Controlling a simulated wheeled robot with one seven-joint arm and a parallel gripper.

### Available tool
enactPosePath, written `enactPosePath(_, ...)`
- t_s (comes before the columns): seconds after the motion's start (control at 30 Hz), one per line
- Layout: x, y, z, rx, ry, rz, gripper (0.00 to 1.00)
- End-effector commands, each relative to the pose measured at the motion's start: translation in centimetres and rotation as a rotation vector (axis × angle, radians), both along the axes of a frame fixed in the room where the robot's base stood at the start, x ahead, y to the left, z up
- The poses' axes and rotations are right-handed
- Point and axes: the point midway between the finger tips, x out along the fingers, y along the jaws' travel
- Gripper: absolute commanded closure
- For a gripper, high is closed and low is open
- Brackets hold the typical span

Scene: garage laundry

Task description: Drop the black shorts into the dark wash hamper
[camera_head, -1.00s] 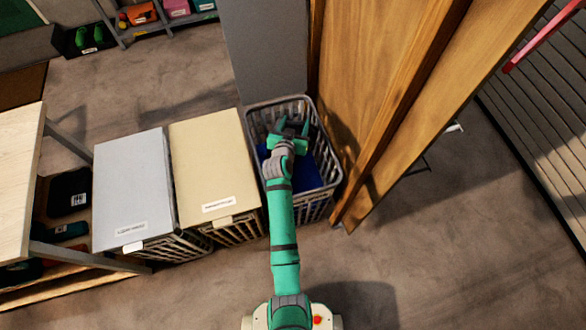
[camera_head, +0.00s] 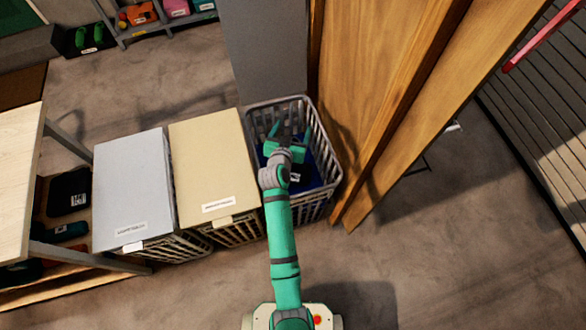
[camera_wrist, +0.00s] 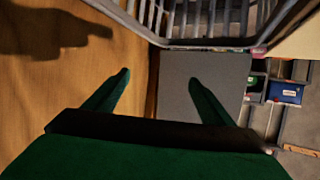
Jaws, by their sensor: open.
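My gripper (camera_head: 283,131) is over the open grey basket (camera_head: 332,183), its fingers pointing toward the basket's far side. In the wrist view my gripper (camera_wrist: 160,82) has its two green fingers wide apart with nothing between them. A dark blue cloth (camera_head: 308,172) lies in the basket, partly hidden by my wrist; a white tag shows there. A black folded item with a white tag (camera_head: 69,190) lies on the shelf at left; I cannot tell whether it is the shorts. Two lidded hampers stand left of the basket, one grey (camera_head: 132,185), one cream (camera_head: 207,160). Their labels are unreadable.
A wooden panel (camera_head: 375,100) stands close against the basket's right side. A grey panel (camera_head: 262,50) rises behind it. A pale table (camera_head: 18,180) is at far left. The floor in front is clear.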

Motion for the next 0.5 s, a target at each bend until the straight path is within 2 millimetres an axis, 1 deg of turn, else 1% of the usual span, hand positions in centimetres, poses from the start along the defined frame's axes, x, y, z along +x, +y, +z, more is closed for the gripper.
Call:
enactPosePath(0.03, -1.1, 0.2, 0.4, -0.001, 0.000, 0.001, 0.24)
enactPosePath(0.2, -3.8, 0.8, 1.6, -0.001, 0.000, 0.001, 0.24)
enactPosePath(0.33, -5.3, 1.2, 2.2, -0.001, 0.000, 0.001, 0.24)
enactPosePath(0.5, -6.2, 1.2, 2.6, 0.000, 0.000, -0.002, 0.24)
